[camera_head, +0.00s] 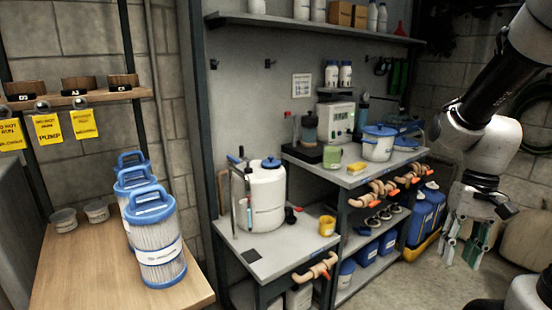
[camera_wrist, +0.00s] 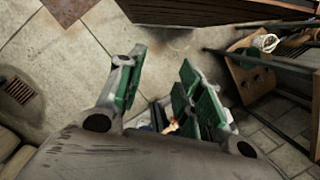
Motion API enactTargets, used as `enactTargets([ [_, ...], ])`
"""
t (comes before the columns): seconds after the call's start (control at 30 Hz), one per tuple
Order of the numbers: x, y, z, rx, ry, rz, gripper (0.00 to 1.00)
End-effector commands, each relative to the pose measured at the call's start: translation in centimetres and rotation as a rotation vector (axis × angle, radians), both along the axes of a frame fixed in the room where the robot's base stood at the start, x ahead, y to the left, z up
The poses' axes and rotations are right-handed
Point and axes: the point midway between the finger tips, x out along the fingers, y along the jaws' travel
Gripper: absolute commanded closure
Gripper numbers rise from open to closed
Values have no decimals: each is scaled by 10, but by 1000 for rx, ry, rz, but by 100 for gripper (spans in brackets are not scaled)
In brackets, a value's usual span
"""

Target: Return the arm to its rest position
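My gripper (camera_head: 467,248) hangs at the right of the head view, fingers pointing down, in front of the shelving and clear of it. Its green-padded fingers also show in the wrist view (camera_wrist: 158,88), spread apart with the floor visible between them. Nothing is held between them. My arm is bent, coming down from the top right corner of the head view.
Blue-ended filter cartridges (camera_head: 158,240) stand on a wooden table (camera_head: 75,268) at left. A white tank (camera_head: 265,195) and a blue-lidded pot (camera_head: 378,142) stand on grey benches. Blue canisters (camera_head: 422,215) sit low behind my gripper. Open floor (camera_head: 430,285) lies below it.

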Motion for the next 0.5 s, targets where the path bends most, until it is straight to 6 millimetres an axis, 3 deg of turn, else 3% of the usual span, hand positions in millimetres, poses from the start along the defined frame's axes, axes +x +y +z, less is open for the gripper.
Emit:
enactTargets([
  [0.2, -26, -2, 60, -119, -254, 135, 64],
  [0.5, -42, 13, 114, -149, -536, 194, 64],
])
